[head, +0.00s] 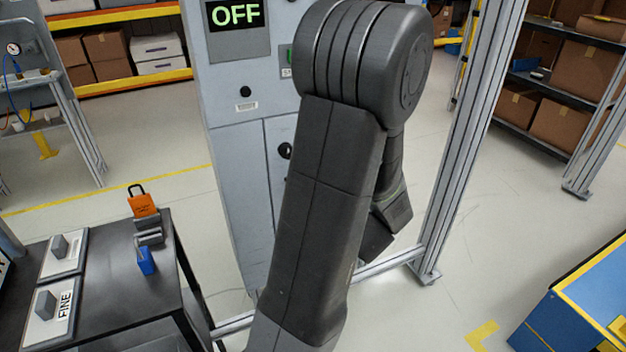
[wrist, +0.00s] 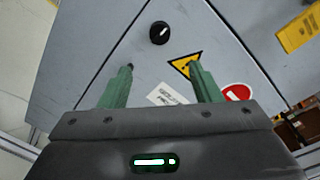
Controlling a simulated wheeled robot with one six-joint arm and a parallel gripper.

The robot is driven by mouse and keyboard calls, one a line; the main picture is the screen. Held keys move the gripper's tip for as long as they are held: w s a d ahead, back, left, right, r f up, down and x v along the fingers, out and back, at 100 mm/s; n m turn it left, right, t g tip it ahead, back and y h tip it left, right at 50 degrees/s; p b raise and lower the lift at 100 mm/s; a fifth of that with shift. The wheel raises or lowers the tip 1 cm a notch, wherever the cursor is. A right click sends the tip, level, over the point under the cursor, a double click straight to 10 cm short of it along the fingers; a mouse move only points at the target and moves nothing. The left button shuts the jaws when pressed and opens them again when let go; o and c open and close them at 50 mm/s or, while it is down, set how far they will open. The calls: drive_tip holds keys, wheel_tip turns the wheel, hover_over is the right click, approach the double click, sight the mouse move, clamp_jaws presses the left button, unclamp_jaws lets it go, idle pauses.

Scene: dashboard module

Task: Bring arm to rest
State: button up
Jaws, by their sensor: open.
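My gripper (wrist: 163,77) shows in the wrist view with its two green fingers apart and nothing between them. It faces the grey cabinet (wrist: 90,50), which has a black knob (wrist: 159,33), a yellow warning triangle (wrist: 186,66) and a red round sign (wrist: 237,92). I cannot tell how far the fingertips are from the cabinet. In the head view my dark arm (head: 335,190) is raised and bent in front of the cabinet (head: 235,150), and it hides my gripper and part of the panel. The cabinet's display (head: 236,14) reads OFF.
A dark table (head: 110,290) at the left holds an orange padlock (head: 142,203), a blue object (head: 145,260) and a plate marked FINE (head: 54,312). A metal frame post (head: 465,140) stands right of my arm. A blue and yellow box (head: 575,315) is at lower right.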

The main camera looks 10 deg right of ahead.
sight(289, 153)
drive_tip(key=x, duration=1.4)
drive_tip(key=shift+r+p, duration=0.1)
drive_tip(key=shift+p, duration=0.25)
drive_tip(key=shift+s, duration=0.1)
